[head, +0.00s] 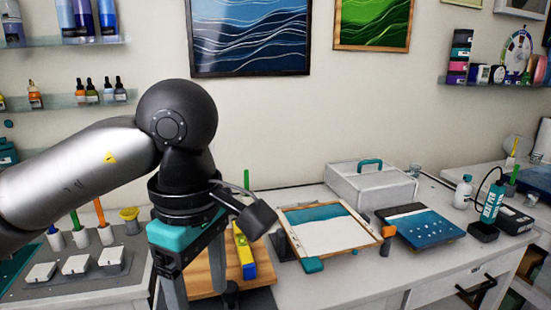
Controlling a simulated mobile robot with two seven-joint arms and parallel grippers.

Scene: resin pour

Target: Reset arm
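My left gripper (195,284) hangs down from my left arm, which comes in from the left across the workbench. Its two grey fingers are apart, with nothing visible between them, and their ends are near the picture's bottom edge. They overlap the view of a wooden board (202,272); I cannot tell whether they touch it. A yellow and blue level (245,250) lies just right of the fingers. My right gripper is not in view.
A wood-framed teal and white panel (322,237), a dark blue panel (424,228), a white lidded box (370,189) and a teal heat tool (492,204) stand to the right. A grey tray (85,283) with several cups is left. The front right bench is clear.

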